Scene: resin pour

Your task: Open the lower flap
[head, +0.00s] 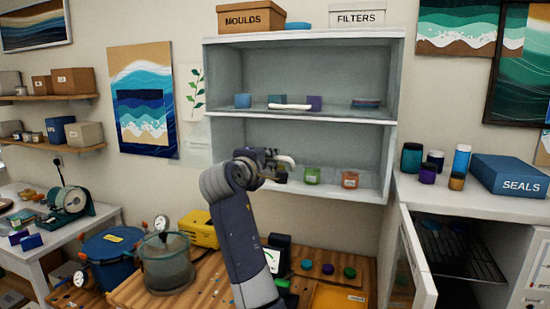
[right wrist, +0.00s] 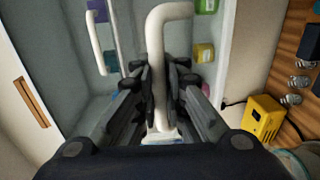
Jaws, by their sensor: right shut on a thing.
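The wall cabinet (head: 305,38) has an upper and a lower compartment, whose contents show through. A white bar handle (head: 287,158) is in front of the lower compartment; I take it as the lower flap's. The flap's panel is clear or too faint to make out, so I cannot tell how far it stands open. My right gripper (head: 274,165) is shut on this handle; in the right wrist view the handle (right wrist: 157,55) runs between the fingers. A second white handle (head: 290,106), in front of the upper compartment, is apart from the gripper. My left gripper is out of view.
Below are a glass chamber (head: 167,262), a yellow device (head: 198,229) and a wooden bench. At the right, a white door (head: 418,264) stands open below the counter.

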